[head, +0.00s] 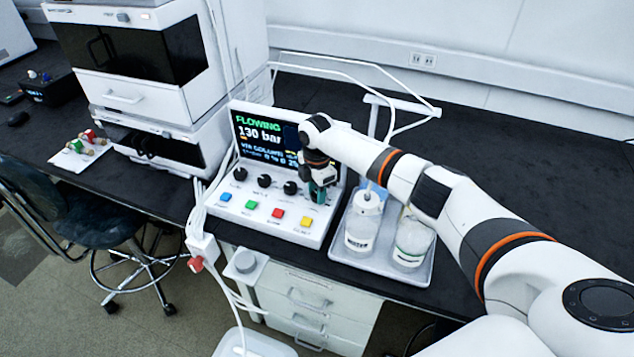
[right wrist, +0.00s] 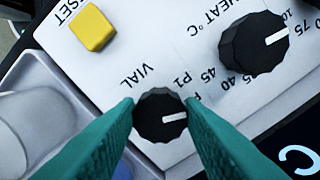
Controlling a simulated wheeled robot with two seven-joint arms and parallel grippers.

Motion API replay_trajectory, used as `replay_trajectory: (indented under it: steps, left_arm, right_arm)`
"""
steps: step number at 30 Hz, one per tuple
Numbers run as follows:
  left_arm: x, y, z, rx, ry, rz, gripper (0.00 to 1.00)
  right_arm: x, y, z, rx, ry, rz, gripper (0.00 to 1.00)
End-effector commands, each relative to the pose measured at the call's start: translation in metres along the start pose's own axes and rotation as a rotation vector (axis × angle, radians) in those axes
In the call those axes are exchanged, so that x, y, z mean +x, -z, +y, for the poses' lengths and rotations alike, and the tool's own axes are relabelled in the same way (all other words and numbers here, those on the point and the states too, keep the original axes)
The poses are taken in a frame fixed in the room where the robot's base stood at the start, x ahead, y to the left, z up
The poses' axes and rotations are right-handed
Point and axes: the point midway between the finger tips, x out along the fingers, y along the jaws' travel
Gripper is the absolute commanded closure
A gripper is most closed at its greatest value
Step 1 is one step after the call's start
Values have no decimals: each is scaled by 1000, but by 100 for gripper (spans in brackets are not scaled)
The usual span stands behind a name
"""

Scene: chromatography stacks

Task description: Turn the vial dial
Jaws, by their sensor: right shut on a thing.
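The vial dial (right wrist: 161,117) is a black fluted knob with a white pointer line, under the label VIAL in the right wrist view. In the head view my right gripper (head: 321,193) is at the right end of the white control box (head: 238,209) and hides the vial dial. My left gripper is not in view.
A screen (head: 262,133) reads FLOWING, 130 bar. Other black dials (head: 264,181) and coloured buttons, including yellow RESET (right wrist: 92,28), are close by. A tray (head: 385,268) with two bottles stands right of the box. White tubing runs behind. The bench at far right is clear.

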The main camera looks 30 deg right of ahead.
Motion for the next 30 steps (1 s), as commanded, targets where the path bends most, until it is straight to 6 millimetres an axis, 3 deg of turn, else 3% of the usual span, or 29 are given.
replay_trajectory:
  steps: [9, 30]
  left_arm:
    - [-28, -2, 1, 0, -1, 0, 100]
    - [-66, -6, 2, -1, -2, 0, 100]
  right_arm:
    - [-3, -1, 0, 300, -2, -2, 88]
    - [-2, 0, -2, 965, -2, -1, 88]
